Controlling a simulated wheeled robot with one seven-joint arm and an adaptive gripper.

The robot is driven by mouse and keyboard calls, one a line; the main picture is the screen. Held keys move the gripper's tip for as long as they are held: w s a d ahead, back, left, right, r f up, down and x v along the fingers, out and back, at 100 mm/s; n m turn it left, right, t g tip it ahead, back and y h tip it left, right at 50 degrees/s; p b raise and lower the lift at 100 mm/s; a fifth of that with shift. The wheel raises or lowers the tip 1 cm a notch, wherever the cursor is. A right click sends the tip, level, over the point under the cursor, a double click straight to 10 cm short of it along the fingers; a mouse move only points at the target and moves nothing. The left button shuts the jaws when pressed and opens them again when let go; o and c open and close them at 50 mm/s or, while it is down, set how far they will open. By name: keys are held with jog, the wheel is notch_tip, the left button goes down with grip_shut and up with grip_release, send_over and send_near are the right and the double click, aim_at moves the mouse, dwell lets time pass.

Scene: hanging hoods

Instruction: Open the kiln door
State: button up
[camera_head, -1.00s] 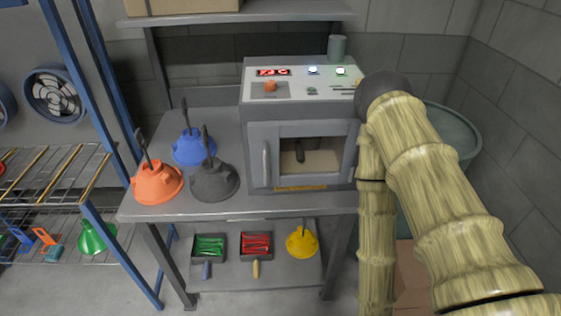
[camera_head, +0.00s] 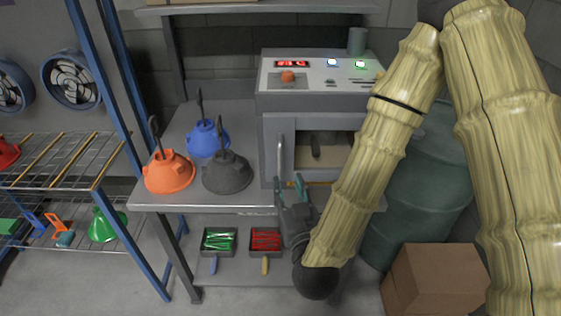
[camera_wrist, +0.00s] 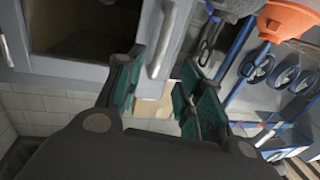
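The kiln (camera_head: 310,100) is a grey box with a sloped white control panel, standing on the table. Its front door (camera_head: 283,157) looks shut and has a dark window with an object behind it. A vertical metal handle (camera_head: 280,155) is on the door's left side. My gripper (camera_head: 289,184) is open and empty in front of the handle's lower end. In the wrist view, the handle (camera_wrist: 162,42) lies beyond the gap between the teal fingertips (camera_wrist: 158,75), apart from them. My arm hides the right part of the kiln.
Orange (camera_head: 169,172), blue (camera_head: 207,138) and dark grey (camera_head: 227,173) hoods stand on the table left of the kiln. Trays with green (camera_head: 219,240) and red (camera_head: 265,239) items are on the lower shelf. A barrel (camera_head: 425,190) and a cardboard box (camera_head: 437,279) stand at right.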

aim_at(281, 162)
jog(key=w, duration=0.3)
jog(key=w+a, duration=0.1)
jog(key=w, duration=0.2)
jog(key=w+a, duration=0.1)
jog(key=w, duration=0.2)
jog(key=shift+w+r, duration=0.25)
jog(key=shift+w+a+f+p, duration=0.1)
jog(key=shift+w+p, duration=0.2)
jog(key=shift+w, duration=0.25)
jog(key=shift+c, duration=0.4)
grip_shut()
